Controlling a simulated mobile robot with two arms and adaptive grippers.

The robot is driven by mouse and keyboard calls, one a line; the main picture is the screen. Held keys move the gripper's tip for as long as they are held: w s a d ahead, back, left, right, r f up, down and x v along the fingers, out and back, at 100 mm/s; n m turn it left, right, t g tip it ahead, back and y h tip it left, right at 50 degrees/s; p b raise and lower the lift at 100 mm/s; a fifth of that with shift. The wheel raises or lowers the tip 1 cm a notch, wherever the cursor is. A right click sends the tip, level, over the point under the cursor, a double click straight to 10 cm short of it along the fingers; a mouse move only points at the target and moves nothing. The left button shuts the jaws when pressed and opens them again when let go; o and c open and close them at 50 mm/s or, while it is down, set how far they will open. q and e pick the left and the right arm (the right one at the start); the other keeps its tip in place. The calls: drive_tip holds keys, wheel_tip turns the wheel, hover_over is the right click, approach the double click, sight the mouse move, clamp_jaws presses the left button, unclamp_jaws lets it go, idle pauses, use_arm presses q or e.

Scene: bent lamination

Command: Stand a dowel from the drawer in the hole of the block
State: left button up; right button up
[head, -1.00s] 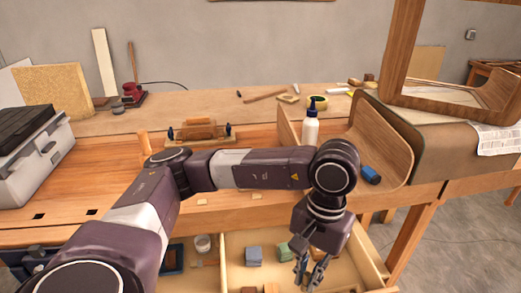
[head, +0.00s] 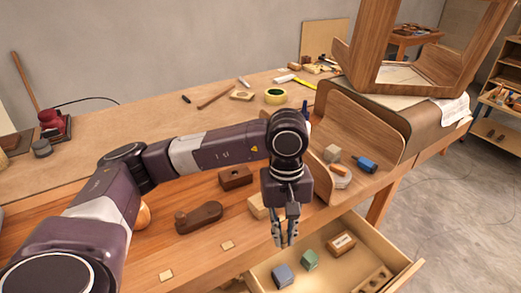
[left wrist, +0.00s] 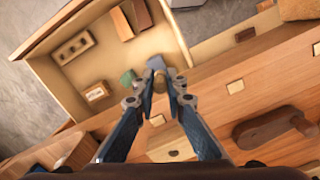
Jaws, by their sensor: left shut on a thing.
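My left gripper (head: 284,238) hangs pointing down by the bench's front edge, at the near-left side of the open drawer (head: 400,278). It is shut on a small tan thing, seen between the fingertips in the left wrist view (left wrist: 159,82); it looks like a dowel end. The fingers hide most of it. A brown wooden block (head: 235,177) with a dark spot like a hole on top sits on the bench, behind and left of the gripper. My right gripper is not in view.
The drawer holds a blue block (head: 283,275), a green block (head: 309,260), a labelled block (head: 341,243) and a piece with holes (head: 372,281). A pale block (head: 258,206) and a dark wooden tool (head: 199,216) lie on the bench. A curved wooden panel (head: 365,130) stands right.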

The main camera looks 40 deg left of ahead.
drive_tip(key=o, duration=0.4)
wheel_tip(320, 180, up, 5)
drive_tip(key=p, duration=0.3)
use_arm(q)
drive_tip(key=w+a+r+n+t+p, duration=0.1)
drive_tip(key=w+a+r+n+p, duration=0.4)
drive_tip(key=n, duration=0.6)
drive_tip(key=shift+w+a+f+n+t+p, duration=0.2)
drive_tip(key=shift+w+a+n+p, duration=0.2)
drive_tip(key=shift+w+a+n, duration=0.95)
drive_tip(key=shift+w+a+f+n+t+p, duration=0.1)
drive_tip(key=shift+w+a+f+n+p, duration=0.45)
drive_tip(key=shift+n, duration=1.5)
drive_tip(key=shift+w+a+r+n+t+p, duration=0.2)
drive_tip(key=shift+w+a+n, duration=0.3)
drive_tip(key=shift+a+n, duration=1)
drive_tip(key=shift+d+f+b, duration=0.25)
drive_tip(key=shift+f+b, duration=0.45)
drive_tip(key=shift+f, duration=0.1)
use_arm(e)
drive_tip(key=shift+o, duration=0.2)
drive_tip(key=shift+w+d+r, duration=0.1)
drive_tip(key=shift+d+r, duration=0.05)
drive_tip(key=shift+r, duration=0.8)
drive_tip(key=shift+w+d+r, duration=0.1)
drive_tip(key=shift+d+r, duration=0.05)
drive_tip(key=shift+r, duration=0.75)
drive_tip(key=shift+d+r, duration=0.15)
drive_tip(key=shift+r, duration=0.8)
